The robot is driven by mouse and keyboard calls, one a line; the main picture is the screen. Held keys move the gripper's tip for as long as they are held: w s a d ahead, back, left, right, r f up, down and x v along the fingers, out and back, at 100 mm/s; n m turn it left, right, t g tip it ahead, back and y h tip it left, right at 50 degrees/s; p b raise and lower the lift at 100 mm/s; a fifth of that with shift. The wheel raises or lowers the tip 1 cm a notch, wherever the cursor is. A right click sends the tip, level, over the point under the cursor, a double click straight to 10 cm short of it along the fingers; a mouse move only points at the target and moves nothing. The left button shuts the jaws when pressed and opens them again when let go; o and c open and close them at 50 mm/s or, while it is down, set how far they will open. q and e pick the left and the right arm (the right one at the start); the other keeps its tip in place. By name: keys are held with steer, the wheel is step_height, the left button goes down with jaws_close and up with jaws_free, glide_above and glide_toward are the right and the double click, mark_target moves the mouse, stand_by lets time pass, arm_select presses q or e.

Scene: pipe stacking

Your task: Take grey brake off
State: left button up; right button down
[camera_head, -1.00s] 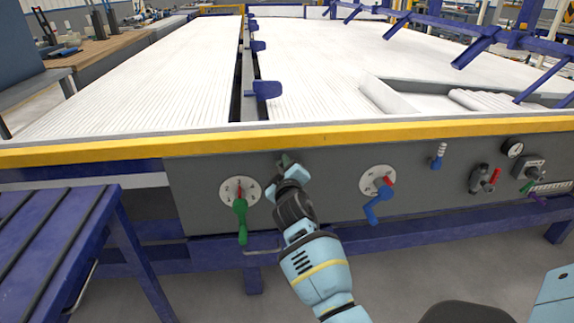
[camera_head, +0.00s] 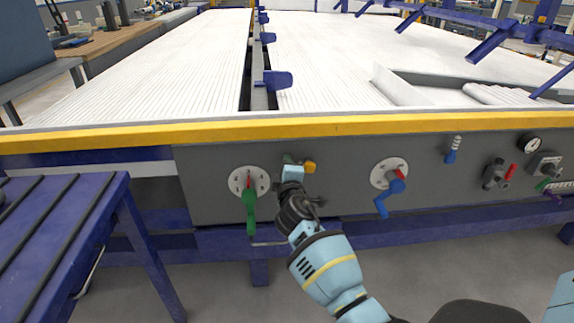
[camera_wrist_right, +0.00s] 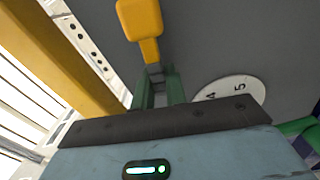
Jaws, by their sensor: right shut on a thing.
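A small lever with a yellow handle (camera_head: 309,167) sits on the grey front panel (camera_head: 340,168), between two round dials. My right gripper (camera_head: 292,160) is at this lever, just left of the yellow handle in the head view. The base of the lever is hidden by my gripper. My left gripper is not in view.
A dial with a green lever (camera_head: 249,206) is close on the left. A dial with a blue lever (camera_head: 389,198) is on the right. A yellow rail (camera_head: 420,122) runs just above the panel. A blue rack (camera_head: 60,235) stands at the left.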

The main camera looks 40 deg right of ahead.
stand_by(0.4)
steer(key=c, duration=1.4)
jaws_free()
steer(key=shift+c, duration=0.2)
steer(key=p+v, duration=0.1)
steer(key=v, duration=0.6)
steer(key=shift+s+a+p, duration=0.2)
steer(key=shift+s+p, duration=0.15)
